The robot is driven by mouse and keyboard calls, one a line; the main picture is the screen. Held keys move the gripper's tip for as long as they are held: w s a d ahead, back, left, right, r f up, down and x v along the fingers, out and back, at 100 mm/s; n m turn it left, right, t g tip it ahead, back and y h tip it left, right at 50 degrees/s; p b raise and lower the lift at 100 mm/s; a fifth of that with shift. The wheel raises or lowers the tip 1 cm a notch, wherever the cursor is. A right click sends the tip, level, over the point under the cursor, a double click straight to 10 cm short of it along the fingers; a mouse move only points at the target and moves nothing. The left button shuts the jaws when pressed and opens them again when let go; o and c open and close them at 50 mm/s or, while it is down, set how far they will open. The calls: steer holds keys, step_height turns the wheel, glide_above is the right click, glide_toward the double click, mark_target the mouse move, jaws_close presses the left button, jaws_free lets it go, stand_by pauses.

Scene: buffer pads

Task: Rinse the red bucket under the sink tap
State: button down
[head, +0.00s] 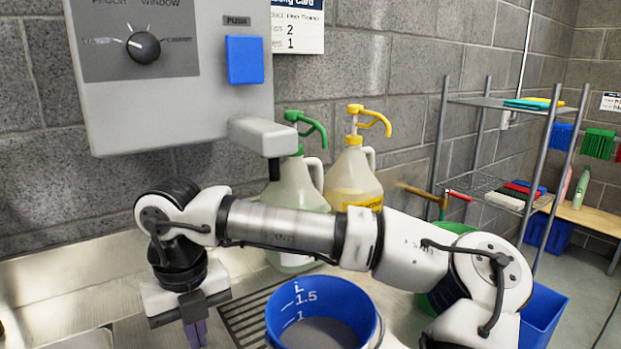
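No red bucket shows in the head view. A blue measuring bucket (321,309) with white litre marks stands upright at the bottom centre, cut off by the frame edge. My gripper (195,335) points down at the lower left, to the left of the blue bucket and apart from it. Its purple fingertips are cut off below, so I cannot tell whether it is open or shut. No clear sink tap shows. A grey wall dispenser (180,105) has a dial, a blue push button (244,60) and a spout (277,140) above the steel counter (60,275).
My arm crosses the middle of the view. Behind it stand a jug with a green pump (309,130) and one with a yellow pump (350,180). A green container (452,228) and a blue bin (541,315) are partly hidden at right. A wire rack (500,103) stands beyond.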

step_height(320, 180, down, 3)
steer(key=b, duration=0.3)
steer(key=shift+f, duration=0.2)
steer(key=shift+r, duration=0.1)
steer(key=shift+s+d, duration=0.1)
steer(key=shift+s+d+b, duration=0.15)
steer(key=shift+s+d, duration=0.1)
steer(key=shift+s, duration=0.25)
steer(key=shift+s+d+b, duration=0.15)
steer(key=shift+s+d, duration=0.1)
steer(key=shift+s, duration=0.25)
